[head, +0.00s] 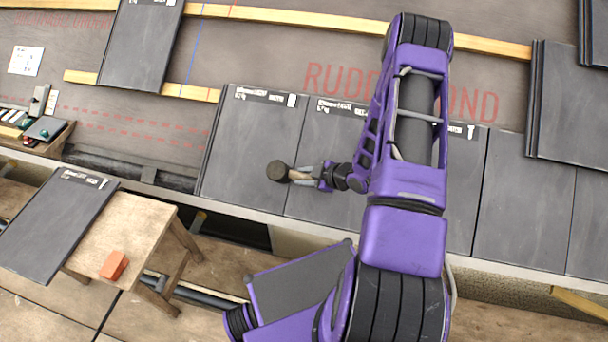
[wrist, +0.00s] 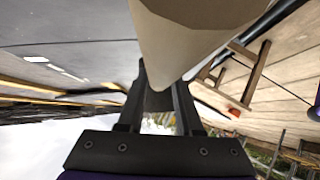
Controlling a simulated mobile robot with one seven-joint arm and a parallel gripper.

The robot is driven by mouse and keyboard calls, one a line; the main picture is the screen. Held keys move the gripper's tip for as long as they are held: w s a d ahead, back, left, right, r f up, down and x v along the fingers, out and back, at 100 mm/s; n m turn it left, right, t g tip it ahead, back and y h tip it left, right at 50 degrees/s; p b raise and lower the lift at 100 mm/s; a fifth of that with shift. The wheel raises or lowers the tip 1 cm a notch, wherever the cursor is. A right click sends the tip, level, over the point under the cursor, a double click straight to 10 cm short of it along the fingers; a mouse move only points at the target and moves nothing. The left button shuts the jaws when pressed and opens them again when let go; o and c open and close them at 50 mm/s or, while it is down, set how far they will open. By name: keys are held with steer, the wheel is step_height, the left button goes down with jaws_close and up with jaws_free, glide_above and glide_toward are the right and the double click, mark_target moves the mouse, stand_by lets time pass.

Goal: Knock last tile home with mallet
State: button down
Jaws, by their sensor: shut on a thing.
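In the head view my gripper (head: 322,178) is shut on the mallet (head: 278,171), with its dark round head pointing left and its pale handle running to my jaws. The mallet head shows over the right part of the leftmost dark grey tile (head: 245,140) of the lower row, near its joint with the neighbouring tile (head: 310,145). I cannot tell whether the head touches the tile. My arm hides part of the row.
A wooden bench (head: 135,228) at lower left bears another grey tile (head: 55,225) and an orange block (head: 114,265). A tray (head: 35,140) of small items stands at the left edge. Wooden battens (head: 480,46) cross the roof membrane. More tiles lie at upper left and right.

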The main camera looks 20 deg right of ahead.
step_height(320, 180, up, 6)
steer(key=s+a+p, duration=0.2)
steer(key=p, duration=0.1)
steer(key=shift+s, duration=0.35)
steer(key=shift+s, duration=0.15)
stand_by(0.4)
